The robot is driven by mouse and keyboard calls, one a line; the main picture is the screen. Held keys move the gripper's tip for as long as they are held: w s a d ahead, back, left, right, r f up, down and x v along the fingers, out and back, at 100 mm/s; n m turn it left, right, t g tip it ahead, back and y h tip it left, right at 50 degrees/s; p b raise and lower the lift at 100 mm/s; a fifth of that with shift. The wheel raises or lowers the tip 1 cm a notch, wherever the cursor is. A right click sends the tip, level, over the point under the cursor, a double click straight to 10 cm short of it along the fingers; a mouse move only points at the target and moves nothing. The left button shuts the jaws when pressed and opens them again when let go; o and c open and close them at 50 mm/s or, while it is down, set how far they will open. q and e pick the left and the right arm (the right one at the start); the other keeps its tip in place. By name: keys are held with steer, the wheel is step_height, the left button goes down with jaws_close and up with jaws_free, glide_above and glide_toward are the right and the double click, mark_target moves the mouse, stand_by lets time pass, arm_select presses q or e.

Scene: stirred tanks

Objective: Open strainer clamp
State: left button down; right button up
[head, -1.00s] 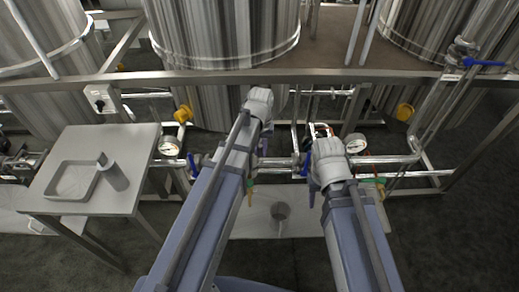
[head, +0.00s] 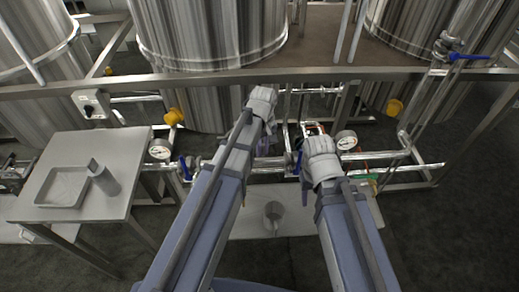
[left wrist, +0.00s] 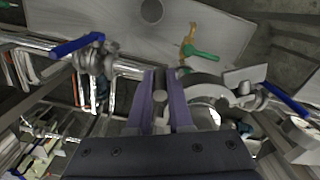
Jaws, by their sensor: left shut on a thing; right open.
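My left gripper (left wrist: 160,98) is shut on a grey metal part of the strainer clamp, between its two purple fingers in the left wrist view. A curved grey clamp band (left wrist: 207,80) shows just right of the fingers, on the pipe line. In the head view my left gripper (head: 263,145) is at the pipe between two blue-handled valves, mostly behind my wrist. My right gripper (head: 307,178) is open beside the right blue valve; its fingers are largely hidden by my arm.
A left blue valve handle (left wrist: 78,45) and a right one (left wrist: 286,104) flank the clamp. A green handle (left wrist: 200,51) is close beyond it. A side table (head: 125,145) stands left; tanks and a frame rail (head: 330,77) are behind.

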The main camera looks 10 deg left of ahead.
arm_select(q)
steer(key=w+d+n, duration=0.3)
steer(key=w+n, duration=0.5)
steer(key=n, duration=0.7)
steer(key=shift+w, duration=0.3)
stand_by(0.9)
steer(key=shift+w+a+n, duration=0.1)
steer(key=shift+n, duration=0.2)
stand_by(0.4)
steer(key=c, duration=0.8)
jaws_free()
steer(key=shift+c, duration=0.2)
steer(key=shift+r, duration=0.15)
